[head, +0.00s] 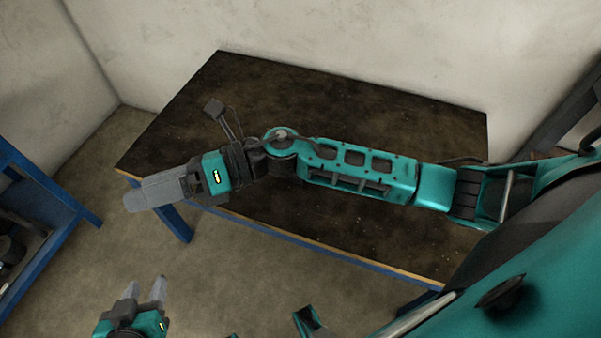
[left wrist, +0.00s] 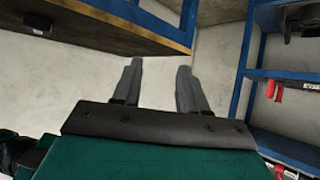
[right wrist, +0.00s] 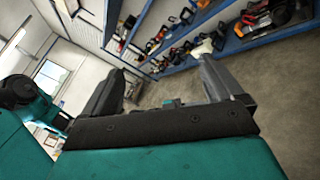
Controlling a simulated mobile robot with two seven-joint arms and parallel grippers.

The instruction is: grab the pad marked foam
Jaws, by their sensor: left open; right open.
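I do not see a pad marked foam in any view. My right gripper (head: 128,201) reaches out past the left end of the dark table, seen from the side in the head view. Its two fingers stand wide apart in the right wrist view (right wrist: 160,68), with nothing between them. My left gripper (head: 146,284) is low at the bottom left of the head view, over the floor in front of the table. Its fingers are apart and empty in the left wrist view (left wrist: 160,68).
The dark-topped table (head: 400,128) has blue legs; its visible top is bare, partly hidden by my right arm. A blue shelf unit (head: 45,222) stands at the left. The right wrist view shows blue shelves (right wrist: 235,42) with many tools. Floor (head: 240,265) before the table is clear.

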